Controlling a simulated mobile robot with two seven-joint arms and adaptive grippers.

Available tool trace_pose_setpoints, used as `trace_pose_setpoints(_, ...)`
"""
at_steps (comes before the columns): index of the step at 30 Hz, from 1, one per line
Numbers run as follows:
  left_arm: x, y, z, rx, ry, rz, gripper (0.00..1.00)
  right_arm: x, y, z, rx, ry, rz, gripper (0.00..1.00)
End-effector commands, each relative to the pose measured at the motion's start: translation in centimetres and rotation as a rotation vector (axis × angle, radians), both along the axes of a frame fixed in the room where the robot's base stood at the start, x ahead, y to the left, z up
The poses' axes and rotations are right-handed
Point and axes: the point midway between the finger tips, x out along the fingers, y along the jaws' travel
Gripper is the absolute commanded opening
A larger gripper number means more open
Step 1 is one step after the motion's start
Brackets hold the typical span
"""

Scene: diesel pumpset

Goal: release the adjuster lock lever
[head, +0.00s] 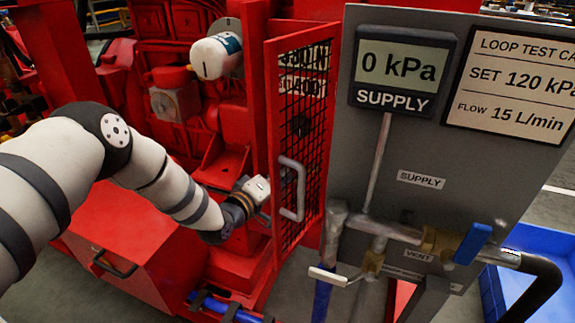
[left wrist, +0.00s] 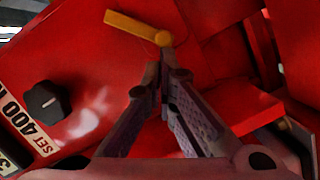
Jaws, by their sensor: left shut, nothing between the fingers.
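A yellow lever (left wrist: 140,28), apparently the adjuster lock lever, lies across a red panel at the top of the left wrist view. Its round pivot end is at its right. My left gripper (left wrist: 166,70) is shut and empty, with its tips just below that pivot end in the picture. I cannot tell whether they touch it. A black knob (left wrist: 45,102) sits on the panel to the left, beside a "SET 400 N" label. In the head view my left gripper (head: 263,190) is at the mesh door's left edge, its tips hidden. The lever is not discernible there.
A red mesh door (head: 270,150) with a grey handle (head: 292,188) stands between the gripper and the grey supply panel (head: 400,160), whose display reads 0 kPa. A blue-handled valve (head: 473,243) and pipes are at right. Red machine parts surround the arm.

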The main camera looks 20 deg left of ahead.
Motion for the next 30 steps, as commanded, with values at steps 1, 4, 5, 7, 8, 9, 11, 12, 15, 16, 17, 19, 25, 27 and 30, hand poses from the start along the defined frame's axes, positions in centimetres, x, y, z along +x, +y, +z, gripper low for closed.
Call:
trace_pose_setpoints(1, -0.1, 0.0, -1.1, -0.042, 0.008, 0.000, 0.00, -0.3, 0.0, -0.8, 0.000, 0.010, 0.000, 0.40)
trace_pose_setpoints(4, -0.1, -0.3, -1.7, -0.138, 0.010, 0.000, 0.00, -0.5, 0.0, -1.6, 0.000, 0.021, 0.000, 0.40)
trace_pose_setpoints(5, -0.1, -0.3, -1.9, -0.165, 0.011, 0.001, 0.00, -0.6, 0.0, -1.9, 0.000, 0.024, 0.000, 0.40)
trace_pose_setpoints(7, -0.1, -0.5, -2.3, -0.231, 0.013, -0.001, 0.00, -0.8, 0.0, -2.4, 0.000, 0.032, 0.000, 0.40)
trace_pose_setpoints(8, -0.1, -0.6, -2.5, -0.257, 0.014, 0.000, 0.00, -0.9, 0.0, -2.7, 0.000, 0.035, 0.000, 0.40)
trace_pose_setpoints(9, -0.1, -0.7, -2.7, -0.292, 0.015, 0.001, 0.00, -1.0, 0.0, -3.0, 0.000, 0.039, 0.000, 0.40)
trace_pose_setpoints(11, -0.1, -0.9, -3.0, -0.343, 0.016, 0.000, 0.00, -1.1, 0.0, -3.4, 0.000, 0.044, 0.000, 0.40)
trace_pose_setpoints(12, -0.1, -1.0, -3.1, -0.377, 0.018, -0.001, 0.00, -1.2, 0.0, -3.7, 0.000, 0.047, 0.000, 0.40)
trace_pose_setpoints(15, -0.1, -1.3, -3.5, -0.452, 0.020, 0.000, 0.00, -1.4, 0.1, -4.2, 0.001, 0.055, 0.001, 0.40)
trace_pose_setpoints(16, -0.1, -1.4, -3.5, -0.472, 0.019, -0.001, 0.00, -1.4, 0.1, -4.3, 0.001, 0.057, 0.001, 0.40)
trace_pose_setpoints(17, -0.1, -1.5, -3.6, -0.492, 0.021, 0.000, 0.00, -1.5, 0.1, -4.4, 0.001, 0.059, 0.000, 0.40)
trace_pose_setpoints(19, -0.1, -1.7, -3.8, -0.535, 0.022, 0.000, 0.00, -1.6, 0.1, -4.7, 0.002, 0.063, 0.001, 0.40)
trace_pose_setpoints(25, -0.1, -2.0, -3.7, -0.552, 0.020, -0.001, 0.00, -1.7, 0.1, -4.9, 0.003, 0.067, 0.002, 0.40)
trace_pose_setpoints(27, -0.1, -2.0, -3.7, -0.551, 0.019, -0.002, 0.00, -1.6, 0.1, -4.8, 0.003, 0.066, 0.002, 0.40)
trace_pose_setpoints(30, -0.1, -2.0, -3.7, -0.550, 0.019, -0.001, 0.00, -1.7, 0.1, -4.8, 0.003, 0.066, 0.002, 0.40)
